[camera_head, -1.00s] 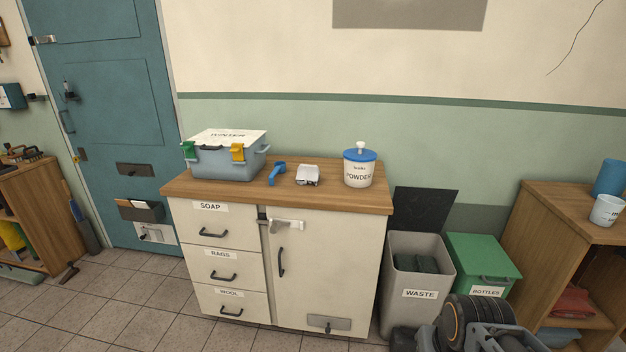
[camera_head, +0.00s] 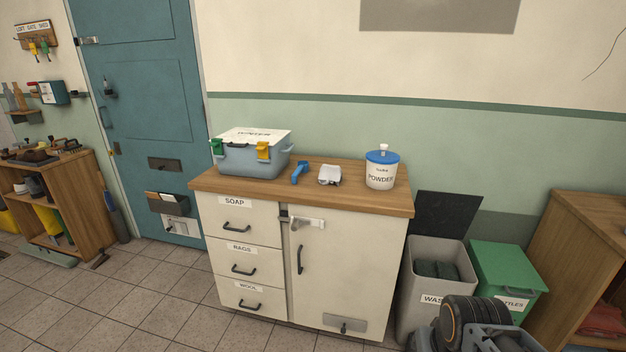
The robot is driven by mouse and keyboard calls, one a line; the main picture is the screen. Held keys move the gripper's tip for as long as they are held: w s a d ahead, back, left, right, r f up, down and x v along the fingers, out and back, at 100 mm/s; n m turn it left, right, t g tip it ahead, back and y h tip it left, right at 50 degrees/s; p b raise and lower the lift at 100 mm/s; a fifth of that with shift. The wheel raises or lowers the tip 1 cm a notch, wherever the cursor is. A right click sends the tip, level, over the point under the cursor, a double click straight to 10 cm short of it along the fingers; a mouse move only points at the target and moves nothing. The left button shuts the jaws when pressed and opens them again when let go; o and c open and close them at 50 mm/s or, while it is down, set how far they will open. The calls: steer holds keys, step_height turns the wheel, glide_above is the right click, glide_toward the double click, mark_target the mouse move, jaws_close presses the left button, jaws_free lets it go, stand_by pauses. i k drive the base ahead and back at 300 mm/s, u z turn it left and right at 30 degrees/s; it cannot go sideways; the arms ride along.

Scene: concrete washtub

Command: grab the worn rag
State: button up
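I cannot make out a thing that is surely the worn rag. A drawer labelled RAGS (camera_head: 241,261) is shut in the middle of the cream cabinet's left side. A small crumpled pale grey-white item (camera_head: 329,175) lies on the cabinet top; I cannot tell if it is cloth. Dark grey-green bundles (camera_head: 436,271) lie in the open waste bin (camera_head: 426,312), their material unclear. Folded red cloth (camera_head: 604,320) is on a shelf at the right edge, partly cut off. Part of my arm shows at bottom right, but my gripper is not in view.
The cabinet's wooden top (camera_head: 222,182) holds a lidded blue-grey box (camera_head: 251,161), a blue tool (camera_head: 299,173) and a powder tub (camera_head: 381,176). A green bottles bin (camera_head: 507,272) stands right of the waste bin. The tiled floor (camera_head: 130,300) at front left is clear.

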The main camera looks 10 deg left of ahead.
mark_target(331, 174)
steer(key=u, duration=4.15)
steer(key=k, duration=2.3)
steer(key=z, duration=1.35)
steer(key=i, duration=0.8)
